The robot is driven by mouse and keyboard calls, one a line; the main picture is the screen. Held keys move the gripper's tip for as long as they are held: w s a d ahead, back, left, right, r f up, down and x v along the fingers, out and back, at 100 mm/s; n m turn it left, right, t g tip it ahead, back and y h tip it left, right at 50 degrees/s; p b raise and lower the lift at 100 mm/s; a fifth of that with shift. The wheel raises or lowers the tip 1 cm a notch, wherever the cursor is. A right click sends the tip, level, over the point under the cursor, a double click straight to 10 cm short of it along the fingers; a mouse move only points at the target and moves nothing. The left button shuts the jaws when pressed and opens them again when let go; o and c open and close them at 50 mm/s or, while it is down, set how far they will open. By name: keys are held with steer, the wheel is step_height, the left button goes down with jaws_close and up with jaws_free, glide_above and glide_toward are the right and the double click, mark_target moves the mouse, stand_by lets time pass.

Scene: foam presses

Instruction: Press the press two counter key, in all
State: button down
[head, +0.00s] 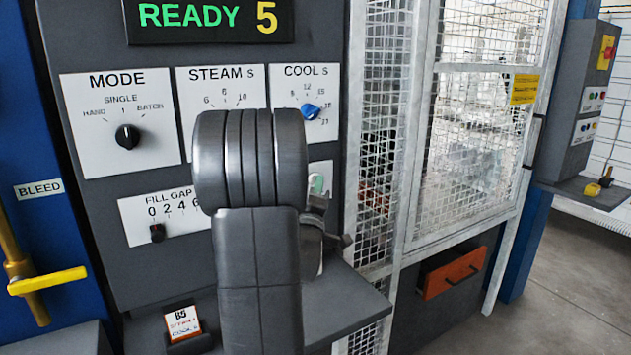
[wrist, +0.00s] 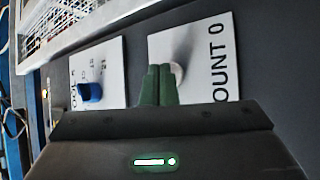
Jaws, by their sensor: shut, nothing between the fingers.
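A white plate lettered COUNT 0 (wrist: 218,50) is on the dark panel in the wrist view. A pale round key (wrist: 179,72) shows on it just right of my fingertips and is partly hidden by them. My gripper (wrist: 158,70) is shut and empty, with its green fingers together over the plate's lower left part. I cannot tell whether the fingertips touch the key. In the head view my arm hides most of this plate (head: 322,172). No press number is readable on the panel.
A display (head: 208,17) reads READY 5. The panel holds a MODE dial (head: 128,137), a COOL dial with a blue knob (head: 310,111) and a FILL GAP slider (head: 157,232). A mesh guard (head: 470,130) stands right, above an orange-fronted drawer (head: 453,274). A shelf (head: 345,306) juts out below.

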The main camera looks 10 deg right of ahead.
steer(key=shift+w+a, duration=0.1)
steer(key=shift+w, duration=0.1)
steer(key=shift+s, duration=0.1)
stand_by(0.4)
steer(key=shift+s+d+b, duration=0.3)
steer(key=shift+s+b, duration=0.4)
steer(key=s, duration=0.1)
steer(key=s+d+b, duration=0.1)
steer(key=s, duration=0.1)
steer(key=s+b, duration=0.1)
steer(key=shift+s+d, duration=0.35)
steer(key=shift+w, duration=0.1)
stand_by(0.4)
